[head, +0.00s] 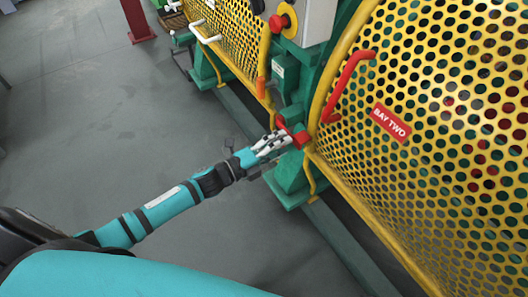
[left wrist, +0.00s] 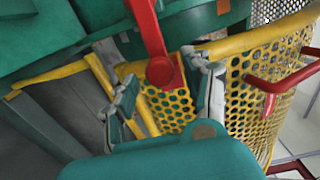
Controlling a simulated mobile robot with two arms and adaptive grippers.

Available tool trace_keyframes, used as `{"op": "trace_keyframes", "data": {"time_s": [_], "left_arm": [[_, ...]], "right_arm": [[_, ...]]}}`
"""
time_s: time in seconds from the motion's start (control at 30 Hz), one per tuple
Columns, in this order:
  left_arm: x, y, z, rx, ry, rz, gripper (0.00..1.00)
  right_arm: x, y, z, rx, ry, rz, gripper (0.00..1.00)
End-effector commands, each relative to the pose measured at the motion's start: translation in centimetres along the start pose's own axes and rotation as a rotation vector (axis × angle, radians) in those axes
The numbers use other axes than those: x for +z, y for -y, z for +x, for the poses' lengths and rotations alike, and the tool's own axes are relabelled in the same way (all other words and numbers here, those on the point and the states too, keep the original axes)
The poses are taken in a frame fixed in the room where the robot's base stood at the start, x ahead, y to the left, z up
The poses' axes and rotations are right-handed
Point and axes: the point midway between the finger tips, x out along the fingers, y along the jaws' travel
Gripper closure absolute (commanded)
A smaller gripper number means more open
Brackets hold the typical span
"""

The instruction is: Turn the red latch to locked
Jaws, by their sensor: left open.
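The red latch (head: 300,138) is on the green post beside the yellow perforated guard marked BAY TWO. In the left wrist view the latch (left wrist: 151,35) shows as a red bar with a round end, coming down from the top between the directions of my two fingers. My left gripper (head: 277,142) is at the latch in the head view, its fingertips overlapping it. In the left wrist view my left gripper (left wrist: 165,98) is open, a finger on each side of the latch's round end. I cannot tell whether a finger touches it. My right gripper is not in view.
The guard (head: 430,150) carries a red handle (head: 342,88) above the latch and a red sign (head: 391,122). A second yellow guard (head: 232,38) stands farther left. A red stop button (head: 279,23) is on a box above. Grey floor (head: 100,110) on the left is clear.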

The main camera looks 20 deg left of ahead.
Motion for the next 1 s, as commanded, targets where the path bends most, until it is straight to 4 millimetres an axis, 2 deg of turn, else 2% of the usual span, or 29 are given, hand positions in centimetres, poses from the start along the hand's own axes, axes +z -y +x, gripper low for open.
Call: {"op": "trace_keyframes", "data": {"time_s": [0.3,0.5,0.7,1.0], "left_arm": [[-0.1,-0.2,-6.8,0.006,0.0,0.0,0.5],[-0.1,-0.1,-9.8,0.004,0.0,0.0,0.5],[0.0,-0.1,-10.9,0.002,0.0,0.001,0.5],[0.0,0.0,-10.9,0.002,-0.001,0.001,0.5]], "right_arm": [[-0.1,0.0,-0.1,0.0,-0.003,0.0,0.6],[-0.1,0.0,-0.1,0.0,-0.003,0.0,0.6],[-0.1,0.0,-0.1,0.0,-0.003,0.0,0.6],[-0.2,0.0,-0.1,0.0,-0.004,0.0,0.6]]}}
